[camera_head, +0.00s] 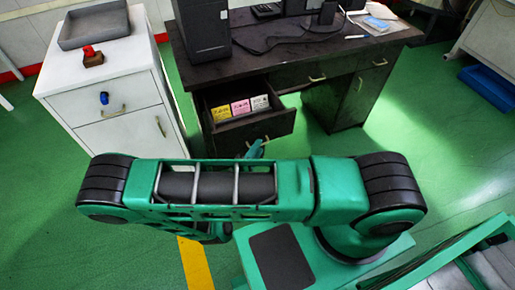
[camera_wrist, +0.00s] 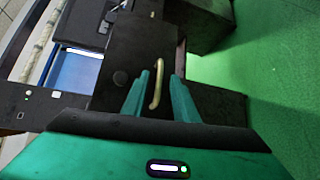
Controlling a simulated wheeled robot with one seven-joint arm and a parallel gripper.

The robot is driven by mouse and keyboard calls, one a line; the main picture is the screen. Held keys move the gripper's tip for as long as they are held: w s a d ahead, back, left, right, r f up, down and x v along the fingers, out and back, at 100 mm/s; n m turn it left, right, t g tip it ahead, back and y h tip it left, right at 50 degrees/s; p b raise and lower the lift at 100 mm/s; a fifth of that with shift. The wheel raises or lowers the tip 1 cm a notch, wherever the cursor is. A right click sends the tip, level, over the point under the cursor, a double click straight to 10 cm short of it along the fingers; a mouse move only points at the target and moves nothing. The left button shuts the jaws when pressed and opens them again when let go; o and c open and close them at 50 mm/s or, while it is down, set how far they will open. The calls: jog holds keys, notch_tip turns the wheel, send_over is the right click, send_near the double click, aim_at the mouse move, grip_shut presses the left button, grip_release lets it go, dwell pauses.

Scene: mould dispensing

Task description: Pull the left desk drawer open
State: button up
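The dark desk (camera_head: 290,57) stands at the back. Its left drawer (camera_head: 236,133) is pulled out, and yellow, pink and white boxes (camera_head: 240,108) show inside. The drawer's pale curved handle (camera_wrist: 157,84) is on its dark front panel. My gripper (camera_wrist: 168,73) is at the drawer front, with one green finger on each side of the handle. Gaps show between the fingers and the handle, so it is open. In the head view my gripper (camera_head: 255,148) is small and partly behind my arm; contact with the handle cannot be told.
A white cabinet (camera_head: 110,95) with a grey tray (camera_head: 94,25) and a small red object (camera_head: 92,56) stands left of the desk. A black computer case (camera_head: 203,28) is on the desk. A blue bin (camera_head: 488,86) lies at the right. Green floor is clear right of the drawer.

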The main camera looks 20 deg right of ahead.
jog(key=v, duration=0.9)
jog(key=shift+s+a, duration=0.25)
jog(key=shift+s, duration=0.05)
jog(key=d+r+m+g+y, duration=0.3)
jog(key=d+r+m+g, duration=1)
jog(key=d+r, duration=0.5)
jog(key=s+d+r+m+y, duration=0.2)
jog(key=s+d+r+y, duration=0.2)
jog(key=s+r, duration=0.3)
jog(key=s+d+r+m+t+y, duration=0.1)
jog(key=s+d+r+m+y, duration=0.1)
jog(key=s+r+y, duration=0.3)
jog(key=s+d+r, duration=0.1)
jog(key=s+r, duration=0.2)
jog(key=s, duration=0.1)
jog(key=shift+s+d+t, duration=0.15)
jog(key=shift+d+t, duration=0.15)
jog(key=shift+d, duration=0.1)
